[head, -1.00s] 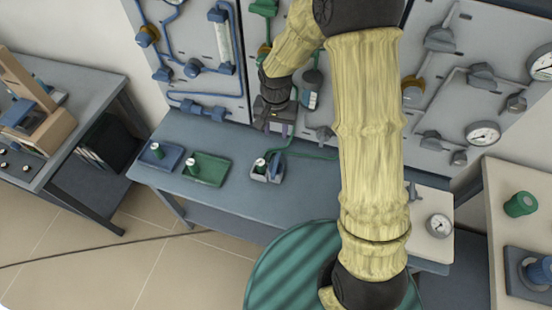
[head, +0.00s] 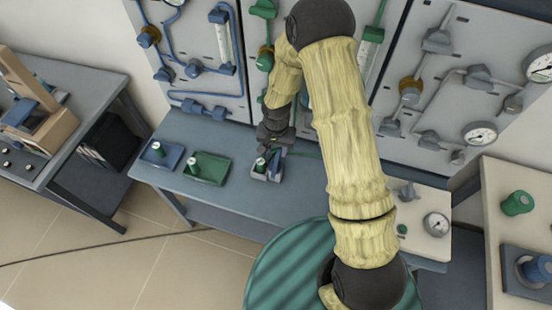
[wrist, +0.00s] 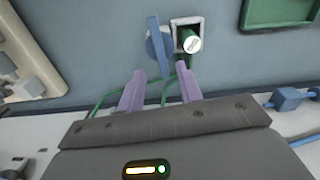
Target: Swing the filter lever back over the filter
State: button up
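The filter (wrist: 191,42) is a green cylinder with a pale top, upright in a small grey holder (wrist: 176,24) on the bench. It also shows in the head view (head: 261,165). The filter lever (wrist: 158,48) is a thin blue bar with a rounded blue part beside it, standing to the left of the filter in the wrist view, not over it. My gripper (wrist: 159,70) is open, with purple fingers apart. The lever's near end appears between the fingertips in the picture; contact cannot be told. In the head view my gripper (head: 268,147) is just behind the holder and partly hides the lever.
A green tray (head: 212,176) and a blue tray (head: 170,161), each with a small fitting, sit left of the holder. Panels with pipes and valves (head: 194,68) rise behind the bench (head: 225,200).

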aim_at(276, 162)
notch_tip(276, 162, down, 7)
jog(key=shift+r+p, duration=0.1)
jog(key=shift+p, duration=0.45)
grip_shut()
